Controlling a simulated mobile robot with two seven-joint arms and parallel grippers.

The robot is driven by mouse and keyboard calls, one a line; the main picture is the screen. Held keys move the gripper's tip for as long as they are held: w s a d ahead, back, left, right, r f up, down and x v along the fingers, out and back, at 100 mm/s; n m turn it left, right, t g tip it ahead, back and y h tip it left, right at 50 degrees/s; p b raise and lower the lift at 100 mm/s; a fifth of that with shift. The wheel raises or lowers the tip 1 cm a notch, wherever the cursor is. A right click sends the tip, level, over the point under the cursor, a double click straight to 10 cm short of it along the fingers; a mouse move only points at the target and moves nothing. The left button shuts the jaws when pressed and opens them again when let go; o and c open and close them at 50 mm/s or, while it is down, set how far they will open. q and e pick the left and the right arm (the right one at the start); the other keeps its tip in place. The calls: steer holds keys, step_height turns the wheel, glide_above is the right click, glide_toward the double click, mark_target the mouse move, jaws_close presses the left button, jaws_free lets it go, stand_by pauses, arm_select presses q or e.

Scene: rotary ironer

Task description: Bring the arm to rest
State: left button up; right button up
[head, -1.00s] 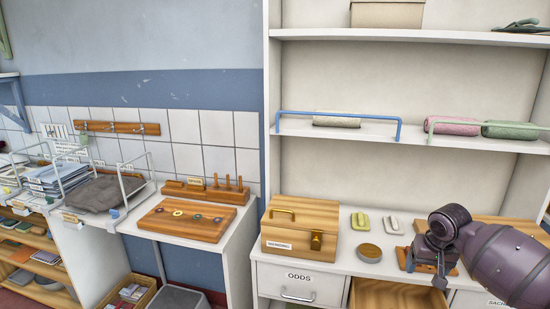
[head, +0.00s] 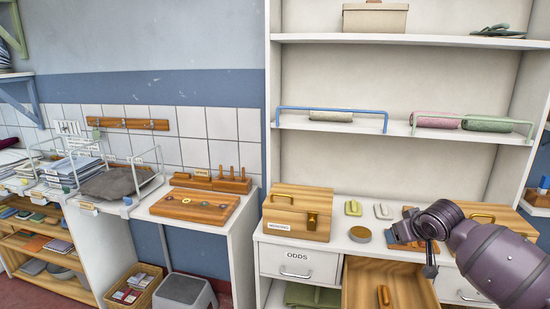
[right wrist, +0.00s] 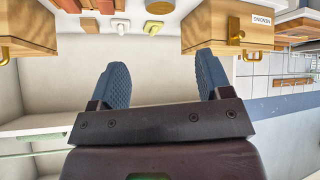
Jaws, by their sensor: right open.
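My right arm (head: 490,262) comes in from the right in the head view, in front of the counter and over the right part of the open wooden drawer. Its gripper (head: 431,262) is small and seen edge-on there. In the right wrist view the two blue ribbed fingers of my right gripper (right wrist: 160,78) stand wide apart with nothing between them. My left gripper is not in view.
An open wooden drawer (head: 361,283) juts out below the counter, with a small wooden piece (head: 383,296) inside. A latched wooden box (head: 297,211) stands left of it; another box (head: 499,215) stands behind my arm. Shelves with rolled cloths (head: 488,124) rise above.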

steer(key=s+a+f+n+t+y+b, duration=0.3)
steer(key=s+a+f+n+t+b, duration=0.15)
steer(key=s+a+f, duration=0.65)
arm_select(q)
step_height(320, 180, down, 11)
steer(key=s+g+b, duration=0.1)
steer(key=b, duration=0.4)
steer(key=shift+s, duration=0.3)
arm_select(e)
steer(key=s+d+f+m+g+h, duration=0.1)
steer(key=s+d+f+m, duration=0.1)
steer(key=s+f, duration=1)
steer(key=s+d+f+m+g+h, duration=0.1)
steer(key=s+f+m, duration=0.3)
steer(key=s+f, duration=0.8)
steer(key=s+d+h, duration=0.1)
steer(key=s, duration=0.2)
steer(key=shift+d+f+h, duration=0.15)
steer(key=shift+d+h, duration=0.1)
steer(key=shift+h, duration=0.05)
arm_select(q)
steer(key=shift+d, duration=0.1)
